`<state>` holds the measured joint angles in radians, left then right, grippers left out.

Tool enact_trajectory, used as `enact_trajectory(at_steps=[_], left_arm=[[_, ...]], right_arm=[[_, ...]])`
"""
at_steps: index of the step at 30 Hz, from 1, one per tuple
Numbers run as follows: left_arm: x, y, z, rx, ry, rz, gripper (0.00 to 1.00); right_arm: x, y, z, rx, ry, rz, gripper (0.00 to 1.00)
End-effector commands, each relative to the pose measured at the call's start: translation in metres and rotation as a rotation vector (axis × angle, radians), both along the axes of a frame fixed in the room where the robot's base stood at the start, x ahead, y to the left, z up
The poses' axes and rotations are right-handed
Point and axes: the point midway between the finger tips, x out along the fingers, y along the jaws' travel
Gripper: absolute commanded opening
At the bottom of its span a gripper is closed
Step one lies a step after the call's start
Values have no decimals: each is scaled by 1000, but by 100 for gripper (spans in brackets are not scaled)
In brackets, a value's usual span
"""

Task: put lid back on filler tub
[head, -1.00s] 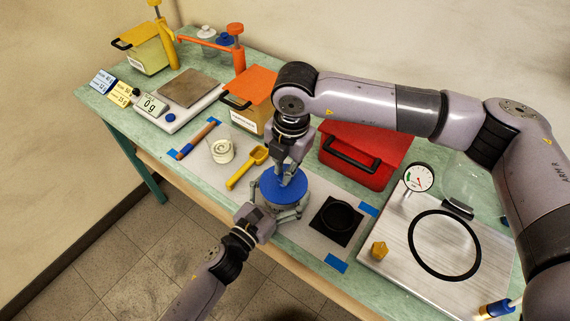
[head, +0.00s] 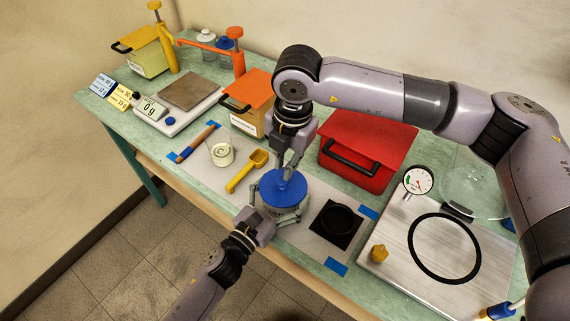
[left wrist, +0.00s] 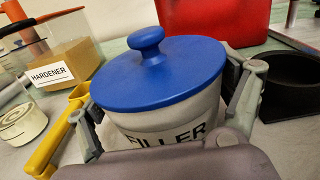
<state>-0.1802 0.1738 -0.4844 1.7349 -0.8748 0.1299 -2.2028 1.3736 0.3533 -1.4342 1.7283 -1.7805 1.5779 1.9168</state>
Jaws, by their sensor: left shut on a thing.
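The filler tub (head: 284,209) is a pale round tub near the table's front edge; its FILLER label shows in the left wrist view (left wrist: 165,132). The blue lid (head: 277,189) covers the tub's mouth, and its round knob is bare in the left wrist view (left wrist: 147,40). My left gripper (head: 274,208) is shut around the tub's sides, with one finger on each side in the left wrist view. My right gripper (head: 289,170) is just above the lid's knob in the head view, apart from it; its finger opening is too small to tell.
A yellow scoop (head: 246,171) and a small clear cup (head: 222,154) lie left of the tub. A black square holder (head: 337,224) stands right of it. The red box (head: 366,150) and hardener box (head: 249,122) stand behind. A metal plate (head: 400,250) lies at right.

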Motion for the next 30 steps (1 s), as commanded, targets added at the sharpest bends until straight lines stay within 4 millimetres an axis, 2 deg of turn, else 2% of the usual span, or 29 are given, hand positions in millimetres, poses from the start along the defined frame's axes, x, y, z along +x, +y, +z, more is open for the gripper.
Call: enact_trajectory(at_steps=[2, 3, 6, 8, 20, 23, 30], left_arm=[[0, 0, 0, -1, -1, 0, 37], [0, 0, 0, -1, -1, 0, 90], [0, 0, 0, -1, -1, 0, 96], [0, 0, 0, -1, -1, 0, 100], [-3, 3, 0, 1, 1, 1, 100], [-13, 9, -1, 0, 2, 1, 100], [-53, 36, -1, 1, 4, 1, 100]], right_arm=[[0, 0, 0, 0, 0, 0, 13], [0, 0, 0, 0, 0, 0, 13], [0, 0, 0, 1, -1, 0, 13], [0, 0, 0, 1, -1, 0, 13], [0, 0, 0, 1, -1, 0, 13], [0, 0, 0, 1, -1, 0, 13], [0, 0, 0, 1, -1, 0, 13]])
